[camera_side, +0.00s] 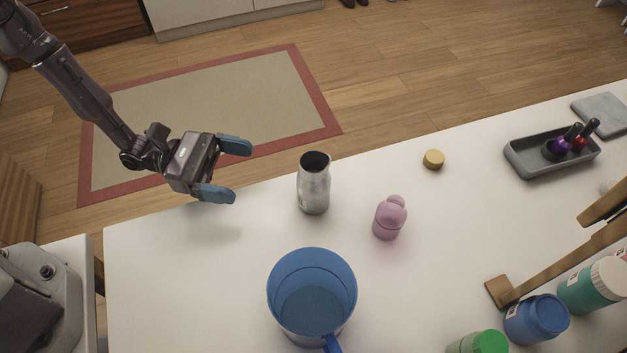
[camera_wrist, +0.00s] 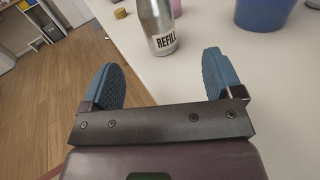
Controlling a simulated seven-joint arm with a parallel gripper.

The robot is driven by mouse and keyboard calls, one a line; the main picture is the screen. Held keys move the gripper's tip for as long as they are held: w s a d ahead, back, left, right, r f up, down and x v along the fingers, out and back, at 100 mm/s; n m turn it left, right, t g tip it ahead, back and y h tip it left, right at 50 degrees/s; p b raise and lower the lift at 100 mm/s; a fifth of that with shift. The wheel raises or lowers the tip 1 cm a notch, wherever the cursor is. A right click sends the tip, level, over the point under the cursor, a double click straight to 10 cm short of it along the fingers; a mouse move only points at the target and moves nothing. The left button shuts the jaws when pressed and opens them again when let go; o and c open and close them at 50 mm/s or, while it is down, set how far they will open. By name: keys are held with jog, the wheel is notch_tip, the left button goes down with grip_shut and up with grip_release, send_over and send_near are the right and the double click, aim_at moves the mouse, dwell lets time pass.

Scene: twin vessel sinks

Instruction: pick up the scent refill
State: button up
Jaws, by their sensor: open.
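The scent refill (camera_side: 313,186) is a silver metal bottle with a dark open top. It stands upright on the white counter, between my gripper and a pink bottle in the side view. In the wrist view the refill (camera_wrist: 156,22) shows a white label reading "REFILL", and its top is cut off by the frame. My gripper (camera_side: 228,170) is open and empty, to the left of the refill and apart from it, with its blue fingers pointing toward it. In the wrist view the fingers (camera_wrist: 165,83) spread below the bottle.
A pink bottle (camera_side: 388,219) stands close right of the refill, and a blue mug (camera_side: 285,284) stands in front. A yellow lid (camera_side: 433,159) lies farther back. A grey tray (camera_side: 524,163) holds small bottles at the right. The counter (camera_side: 200,262) is clear below my gripper.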

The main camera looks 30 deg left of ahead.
jog(key=shift+f+n+t, duration=0.3)
jog(key=shift+f+n, duration=0.1)
jog(key=shift+w+d+f, duration=0.1)
jog(key=shift+d, duration=0.1)
send_near(311, 182)
jog(key=w+d+f, duration=0.1)
jog(key=f, duration=0.1)
jog(key=w+d+f, duration=0.2)
jog(key=shift+w+d, duration=0.1)
jog(key=shift+d, duration=0.15)
jog(key=shift+r+x, duration=0.1)
jog(key=shift+x, duration=1.25)
jog(key=shift+r+x, duration=0.15)
jog(key=shift+x, duration=1.15)
jog(key=c, duration=1.1)
